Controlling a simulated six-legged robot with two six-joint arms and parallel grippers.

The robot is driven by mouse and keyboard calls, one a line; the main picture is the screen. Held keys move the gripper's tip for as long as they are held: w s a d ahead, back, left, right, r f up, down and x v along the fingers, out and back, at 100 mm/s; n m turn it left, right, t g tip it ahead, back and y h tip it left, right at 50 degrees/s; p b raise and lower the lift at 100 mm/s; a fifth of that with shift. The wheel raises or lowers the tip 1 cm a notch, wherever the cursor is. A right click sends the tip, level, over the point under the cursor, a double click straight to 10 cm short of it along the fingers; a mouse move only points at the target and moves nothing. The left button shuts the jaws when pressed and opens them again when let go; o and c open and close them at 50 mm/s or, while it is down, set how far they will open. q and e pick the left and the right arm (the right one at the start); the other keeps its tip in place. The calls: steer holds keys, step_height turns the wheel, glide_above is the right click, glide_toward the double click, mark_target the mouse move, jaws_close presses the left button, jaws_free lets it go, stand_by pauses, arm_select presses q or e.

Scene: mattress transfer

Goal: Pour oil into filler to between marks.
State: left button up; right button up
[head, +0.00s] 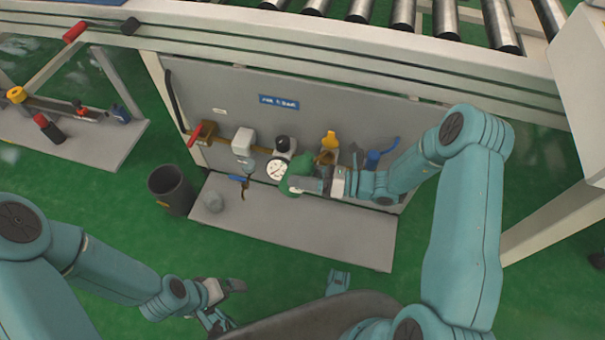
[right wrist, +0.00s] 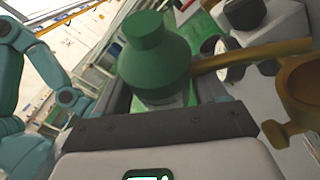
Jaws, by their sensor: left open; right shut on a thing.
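My right gripper (head: 308,184) is shut on a green bottle (head: 303,165) in front of the panel. In the right wrist view the bottle (right wrist: 155,65) sits between the fingers, with a narrower green top. A brass filler cup (head: 325,158) with a yellow cap (head: 329,139) above it is on the panel, just right of the bottle. The brass cup also shows at the right of the right wrist view (right wrist: 303,92), apart from the bottle. My left gripper (head: 225,302) is open and empty, low in the head view. Level marks and any oil flow cannot be made out.
The panel carries a red-handled valve (head: 201,133), a white-faced gauge (head: 277,170) and a blue valve (head: 372,160). A grey ledge (head: 335,240) runs below it. A dark bucket (head: 171,188) stands at the left. A roller conveyor (head: 450,18) lies above.

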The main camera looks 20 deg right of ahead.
mark_target(312, 168)
steer(key=shift+d+r+m+t+y+p, duration=0.1)
steer(key=shift+r+m+t+y+p, duration=0.35)
steer(key=shift+r+m, duration=0.45)
stand_by(2.4)
steer(key=shift+w+d+r+m+t+y+p, duration=0.15)
steer(key=shift+r+m+t+y+p, duration=0.1)
steer(key=shift+r+m, duration=0.2)
steer(key=shift+d+r+m+t+y+p, duration=0.1)
steer(key=shift+r+m+t+y+p, duration=0.1)
steer(key=shift+r+m, duration=0.25)
stand_by(2.2)
stand_by(1.0)
